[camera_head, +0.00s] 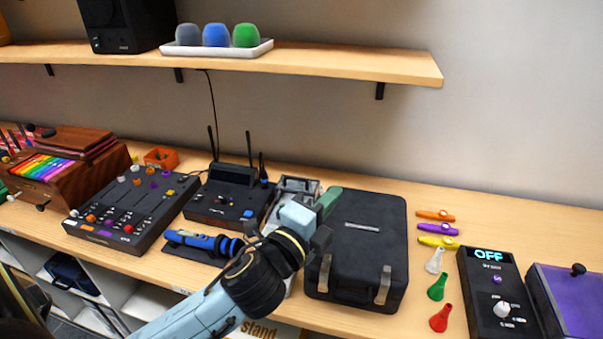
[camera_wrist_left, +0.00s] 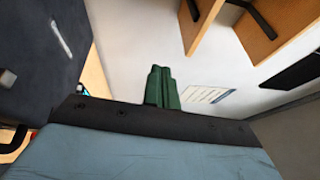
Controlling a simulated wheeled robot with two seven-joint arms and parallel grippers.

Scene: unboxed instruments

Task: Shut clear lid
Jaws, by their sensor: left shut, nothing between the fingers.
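A pale box with what looks like a clear lid (camera_head: 299,184) stands left of the black case in the head view. My left arm covers most of it, so I cannot tell the lid's exact angle. My left gripper (camera_head: 329,199) is at the lid's right, over the case's left edge. Its green fingers are shut and empty; they also show together in the left wrist view (camera_wrist_left: 162,88). I cannot tell whether they touch the lid. My right gripper is not in view.
The black case (camera_head: 365,235) lies right of my left gripper. A black receiver with antennas (camera_head: 225,198) and a blue microphone (camera_head: 203,242) are to the left. A wooden shelf (camera_head: 330,66) runs above the table. Kazoos (camera_head: 436,216) lie right of the case.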

